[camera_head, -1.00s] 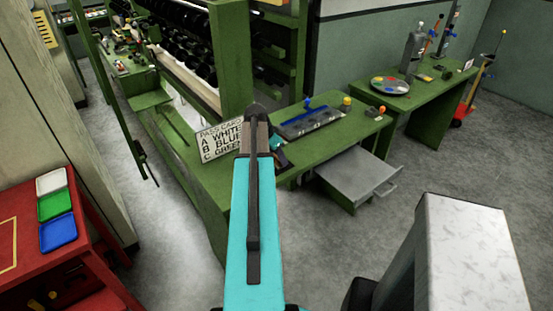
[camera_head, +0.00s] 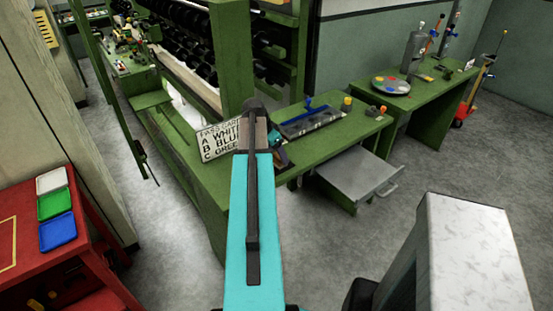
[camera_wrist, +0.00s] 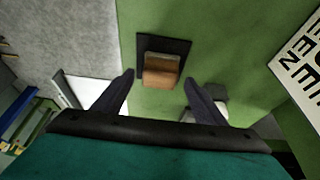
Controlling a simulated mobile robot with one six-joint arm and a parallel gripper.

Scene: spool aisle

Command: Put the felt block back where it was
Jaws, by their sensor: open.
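A small block with a tan top and an orange-brown side, apparently the felt block (camera_wrist: 161,78), sits on a dark square pad (camera_wrist: 178,46) on the green bench in the wrist view. My gripper (camera_wrist: 159,79) is open, with one dark finger on each side of the block. I cannot tell whether either finger touches it; gaps show on both sides. In the head view my teal arm hides the block, and only part of my gripper (camera_head: 279,156) shows beside the arm's end, over the green bench (camera_head: 340,132).
A lettered card (camera_head: 217,140) stands left of my arm's end; its edge shows in the wrist view (camera_wrist: 303,60). A dark tray with a blue-handled tool (camera_head: 308,118) lies behind. A grey open drawer (camera_head: 357,175) juts out below the bench. A red cart (camera_head: 30,210) stands at left.

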